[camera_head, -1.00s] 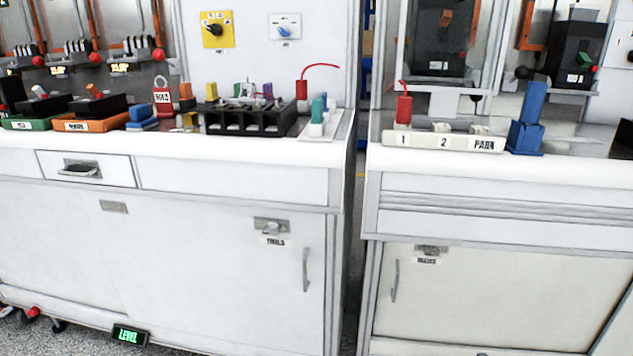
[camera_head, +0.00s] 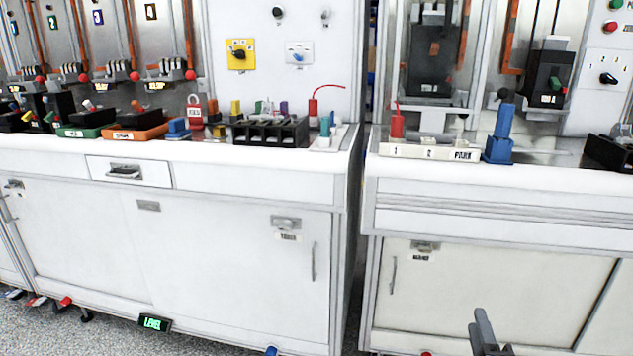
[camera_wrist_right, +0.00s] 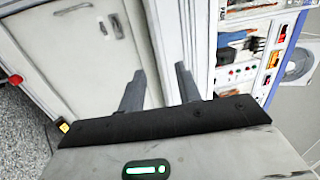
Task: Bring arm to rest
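My right gripper (camera_head: 485,332) shows at the bottom right of the head view, low in front of the right cabinet's doors. In the right wrist view its two dark fingers (camera_wrist_right: 158,88) stand apart with nothing between them, so it is open and empty. Both fingers point toward the white cabinet front, and I see no contact. My left gripper is not in the head view.
The left bench (camera_head: 60,152) holds a black slotted rack (camera_head: 270,132) and coloured blocks. The right bench (camera_head: 560,176) holds a white PARK rack (camera_head: 430,151) and a blue upright stand (camera_head: 499,146). A narrow gap separates the benches. Grey floor (camera_head: 110,335) shows in front.

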